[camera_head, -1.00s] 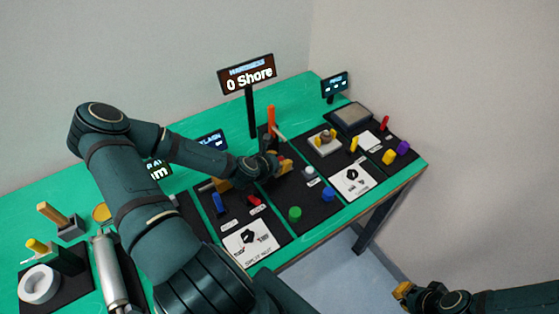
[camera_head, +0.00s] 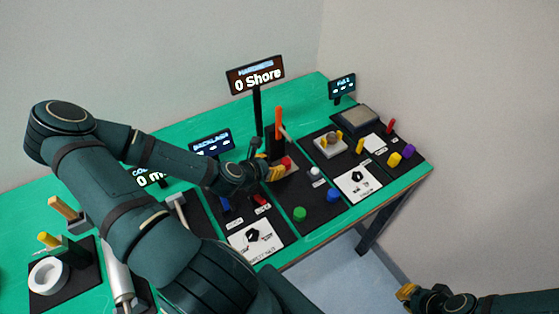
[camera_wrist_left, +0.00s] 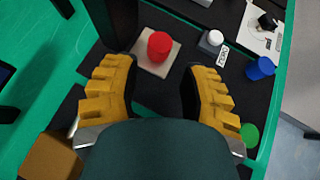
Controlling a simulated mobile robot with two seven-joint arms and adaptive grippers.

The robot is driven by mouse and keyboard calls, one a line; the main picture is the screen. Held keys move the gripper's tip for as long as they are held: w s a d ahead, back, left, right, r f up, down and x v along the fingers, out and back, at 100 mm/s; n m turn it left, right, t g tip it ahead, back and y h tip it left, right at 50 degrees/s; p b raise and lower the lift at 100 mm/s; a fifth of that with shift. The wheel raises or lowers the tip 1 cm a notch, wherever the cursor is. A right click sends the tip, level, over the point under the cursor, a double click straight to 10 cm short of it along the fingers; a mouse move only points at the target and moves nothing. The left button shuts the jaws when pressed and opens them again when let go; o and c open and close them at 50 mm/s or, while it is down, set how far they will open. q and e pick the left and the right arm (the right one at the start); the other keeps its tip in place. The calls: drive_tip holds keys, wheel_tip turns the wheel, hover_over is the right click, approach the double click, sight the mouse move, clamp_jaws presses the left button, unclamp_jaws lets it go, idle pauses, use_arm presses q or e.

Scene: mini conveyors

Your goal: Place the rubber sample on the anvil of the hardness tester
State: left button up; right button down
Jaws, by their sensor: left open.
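The red rubber sample (camera_wrist_left: 160,45) is a short cylinder standing upright on the beige square anvil plate (camera_wrist_left: 145,61) in the left wrist view. In the head view the sample (camera_head: 286,162) is at the foot of the black hardness tester (camera_head: 273,141), which has an orange lever. My left gripper (camera_head: 277,172) is open beside the sample. In the wrist view its yellow fingers (camera_wrist_left: 162,66) are spread wide with nothing between them, and the sample is just beyond their tips. My right gripper (camera_head: 405,291) hangs away from the table at lower right; its opening is unclear.
Green (camera_head: 300,214) and blue (camera_head: 333,195) cylinders stand on the same black mat. A white-topped button (camera_head: 315,172) with a label is near the anvil. The display (camera_head: 255,75) reads "0 Shore". Other stations lie on both sides, and my left arm covers some.

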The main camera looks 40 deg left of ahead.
use_arm(q)
drive_tip(key=v, duration=0.3)
drive_tip(key=shift+s+d, duration=0.1)
idle(0.7)
